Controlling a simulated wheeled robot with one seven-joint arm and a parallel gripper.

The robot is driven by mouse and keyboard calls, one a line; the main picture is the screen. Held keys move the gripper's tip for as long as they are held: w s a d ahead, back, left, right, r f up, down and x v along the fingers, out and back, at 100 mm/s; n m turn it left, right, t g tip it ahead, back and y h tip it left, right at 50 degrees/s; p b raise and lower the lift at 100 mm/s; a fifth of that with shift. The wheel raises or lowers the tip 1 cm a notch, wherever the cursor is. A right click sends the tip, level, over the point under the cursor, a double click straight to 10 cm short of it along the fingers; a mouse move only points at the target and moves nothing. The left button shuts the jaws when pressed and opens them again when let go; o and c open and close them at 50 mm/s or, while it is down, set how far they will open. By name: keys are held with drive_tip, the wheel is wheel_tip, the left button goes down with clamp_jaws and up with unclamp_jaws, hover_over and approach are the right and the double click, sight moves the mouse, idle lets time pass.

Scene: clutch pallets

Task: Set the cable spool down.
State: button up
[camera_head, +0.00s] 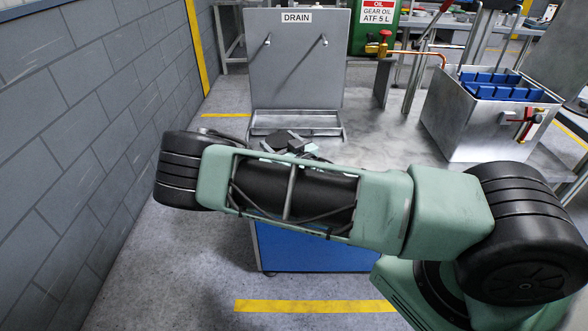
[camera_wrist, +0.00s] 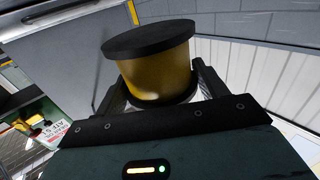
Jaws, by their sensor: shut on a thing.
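The cable spool (camera_wrist: 155,75) shows in the wrist view, with a yellow-brown wound middle and black round flanges. My gripper (camera_wrist: 155,88) is shut on it, with one dark finger on each side of the wound part. The spool looks tilted in this view, and its lower flange is partly hidden behind the gripper body. In the head view my arm crosses the middle of the picture and hides the gripper's hold and the spool. I cannot tell from the frames how high the spool is above any surface.
A grey panel marked DRAIN (camera_head: 296,60) stands at the back above a tray (camera_head: 297,125). A blue-fronted cabinet (camera_head: 310,250) is below my arm. A metal box with blue bins (camera_head: 480,120) stands at right. A grey block wall (camera_head: 80,130) runs along the left.

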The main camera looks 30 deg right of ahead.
drive_tip(key=w+d+r+b, duration=0.2)
drive_tip(key=w+d+b, duration=0.1)
drive_tip(key=w+d, duration=0.2)
wheel_tip(320, 180, down, 9)
drive_tip(key=shift+s+f, duration=0.1)
drive_tip(key=shift+s, duration=0.05)
idle(0.4)
drive_tip(key=o, duration=1.2)
drive_tip(key=shift+f, duration=0.1)
drive_tip(key=shift+c, duration=0.2)
